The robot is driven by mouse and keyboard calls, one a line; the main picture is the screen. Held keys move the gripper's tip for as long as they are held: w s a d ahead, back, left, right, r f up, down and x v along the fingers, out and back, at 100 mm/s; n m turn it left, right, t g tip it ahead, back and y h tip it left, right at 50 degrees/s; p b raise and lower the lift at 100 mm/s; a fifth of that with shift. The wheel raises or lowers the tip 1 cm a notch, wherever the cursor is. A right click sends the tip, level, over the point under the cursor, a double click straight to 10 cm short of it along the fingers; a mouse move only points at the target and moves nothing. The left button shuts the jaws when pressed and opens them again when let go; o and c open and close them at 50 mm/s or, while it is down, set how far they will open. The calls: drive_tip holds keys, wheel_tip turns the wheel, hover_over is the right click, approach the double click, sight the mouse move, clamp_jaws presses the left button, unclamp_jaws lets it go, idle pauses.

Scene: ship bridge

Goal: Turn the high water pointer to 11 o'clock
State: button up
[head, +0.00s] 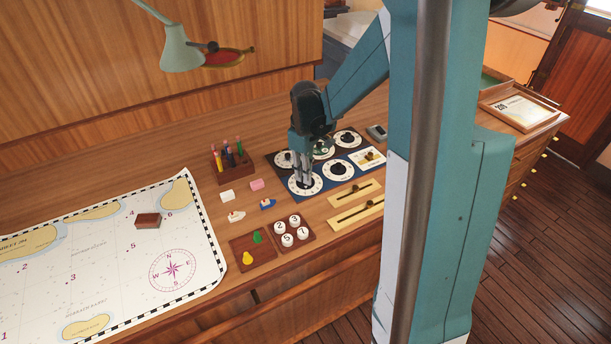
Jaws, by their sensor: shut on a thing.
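A dark blue panel (320,185) on the desk carries several round white dials with dark knobs or pointers. My gripper (304,184) points down at the front-left dial (317,188) and is shut on its pointer, which the fingers mostly hide. The direction of that pointer cannot be told. The other dials are at the back left (283,160), at the back right (347,138), at the front right (338,171) and, partly behind my gripper, at the back middle (324,151). The labels are too small to read, so I cannot tell which is high water.
A white plate with a brass piece (371,157) is at the panel's right. Brass slider plates (355,190) lie in front. A pen holder (231,164), small blocks, toy boats and a tray of numbered discs (296,246) stand left. A chart (100,260) covers the left desk.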

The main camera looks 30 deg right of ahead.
drive_tip(key=m+b, duration=0.1)
drive_tip(key=m, duration=0.5)
drive_tip(key=m+b, duration=0.1)
drive_tip(key=m, duration=0.5)
drive_tip(key=shift+m, duration=0.3)
drive_tip(key=m+b, duration=0.1)
drive_tip(key=m, duration=0.5)
drive_tip(key=shift+m, duration=0.3)
drive_tip(key=m, duration=0.5)
drive_tip(key=shift+m, duration=0.3)
drive_tip(key=o, duration=0.9)
drive_tip(key=shift+r, duration=0.1)
